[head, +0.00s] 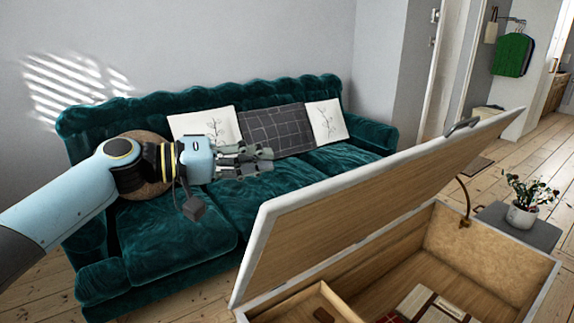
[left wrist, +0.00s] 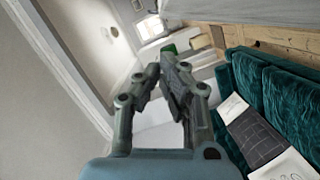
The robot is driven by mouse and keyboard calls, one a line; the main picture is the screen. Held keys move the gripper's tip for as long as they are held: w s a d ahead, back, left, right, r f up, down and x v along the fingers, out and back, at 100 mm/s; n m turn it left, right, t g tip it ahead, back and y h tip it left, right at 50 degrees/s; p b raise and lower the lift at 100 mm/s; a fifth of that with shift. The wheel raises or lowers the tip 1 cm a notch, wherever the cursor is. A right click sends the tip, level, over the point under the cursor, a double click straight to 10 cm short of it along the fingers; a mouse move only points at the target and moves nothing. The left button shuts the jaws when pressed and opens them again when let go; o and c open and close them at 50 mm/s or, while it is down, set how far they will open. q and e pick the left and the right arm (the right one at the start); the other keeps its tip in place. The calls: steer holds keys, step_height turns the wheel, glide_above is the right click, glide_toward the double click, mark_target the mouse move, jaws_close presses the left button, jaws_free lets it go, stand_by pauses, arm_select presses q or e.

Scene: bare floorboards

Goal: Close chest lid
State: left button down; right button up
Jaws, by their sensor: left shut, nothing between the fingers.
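The wooden chest (head: 540,268) stands at the lower right of the head view. Its lid (head: 350,215) is raised and tilted, with pale edges, a wooden inner face and a dark handle (head: 462,125) on its upper edge. A curved metal stay (head: 466,200) shows at the lid's far side. My left gripper (head: 268,160) is in front of the sofa in the picture, left of the lid and apart from it. It is shut and empty. Its fingers also show in the left wrist view (left wrist: 165,75). My right gripper is not in view.
A green velvet sofa (head: 175,245) with several cushions stands along the wall behind my left arm. A potted plant (head: 522,212) sits on a grey surface right of the chest. Boxes or books (head: 432,306) lie inside the chest. Bare floorboards show at the right.

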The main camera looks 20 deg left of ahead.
arm_select(q)
steer(key=d, duration=0.1)
steer(key=d+f+p, duration=0.1)
steer(key=d, duration=0.1)
steer(key=d+f+p, duration=0.1)
steer(key=d, duration=0.1)
steer(key=shift+d, duration=0.1)
steer(key=shift+w, duration=0.1)
steer(key=shift+f, duration=0.1)
